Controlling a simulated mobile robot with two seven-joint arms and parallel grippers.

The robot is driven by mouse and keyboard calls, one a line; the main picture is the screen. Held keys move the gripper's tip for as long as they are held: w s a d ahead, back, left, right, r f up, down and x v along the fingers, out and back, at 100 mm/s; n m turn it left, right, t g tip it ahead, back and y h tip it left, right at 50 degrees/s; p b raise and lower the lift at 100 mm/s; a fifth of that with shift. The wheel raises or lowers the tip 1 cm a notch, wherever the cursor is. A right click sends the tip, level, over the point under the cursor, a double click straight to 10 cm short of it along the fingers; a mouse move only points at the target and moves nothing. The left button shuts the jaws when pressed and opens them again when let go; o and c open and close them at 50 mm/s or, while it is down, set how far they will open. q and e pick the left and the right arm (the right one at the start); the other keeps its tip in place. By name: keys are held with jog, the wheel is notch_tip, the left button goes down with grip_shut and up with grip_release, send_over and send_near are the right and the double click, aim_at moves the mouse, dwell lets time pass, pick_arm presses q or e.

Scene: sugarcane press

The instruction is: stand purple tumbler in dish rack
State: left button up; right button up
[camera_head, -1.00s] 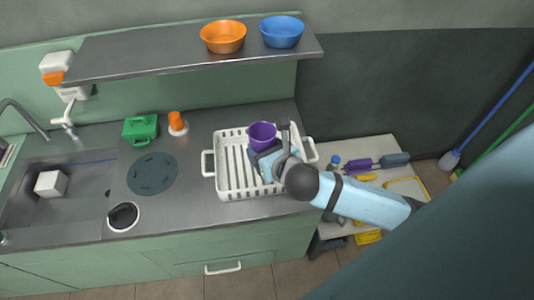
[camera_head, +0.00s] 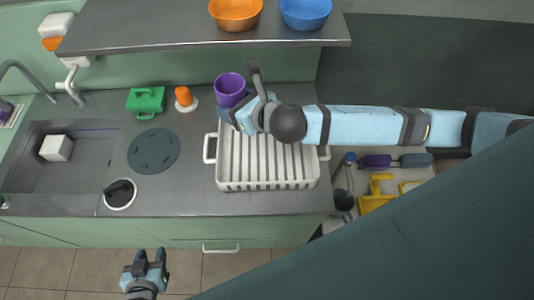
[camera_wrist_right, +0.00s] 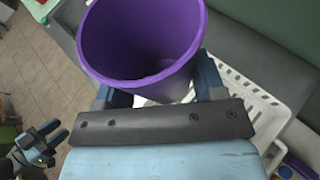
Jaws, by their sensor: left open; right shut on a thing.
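The purple tumbler (camera_head: 229,88) is upright at the back left corner of the white dish rack (camera_head: 268,184). My right gripper (camera_head: 238,104) is shut on it. In the right wrist view the purple tumbler (camera_wrist_right: 145,45) fills the top, open mouth toward the camera, between my right gripper's fingers (camera_wrist_right: 160,92). Part of the white dish rack (camera_wrist_right: 262,100) shows below and to the right of it. I cannot tell whether the tumbler's base touches the rack. My left gripper (camera_head: 145,258) is open and empty, low in front of the counter.
A shelf (camera_head: 190,30) with an orange bowl (camera_head: 236,13) and a blue bowl (camera_head: 305,12) overhangs the counter behind the tumbler. The rack's slatted middle is empty.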

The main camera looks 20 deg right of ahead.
jog(key=a+n+g+y, duration=0.2)
jog(key=a+n+y, duration=0.1)
jog(key=a, duration=0.1)
jog(key=n+g+y+b, duration=0.4)
jog(key=n+g+b, duration=0.15)
jog(key=b, duration=0.25)
send_over(240, 168)
notch_tip(240, 168, down, 24)
jog(key=shift+r, duration=0.1)
notch_tip(240, 168, down, 4)
jog(key=shift+f+b, duration=0.2)
jog(key=shift+b, duration=0.2)
jog(key=shift+f, duration=0.15)
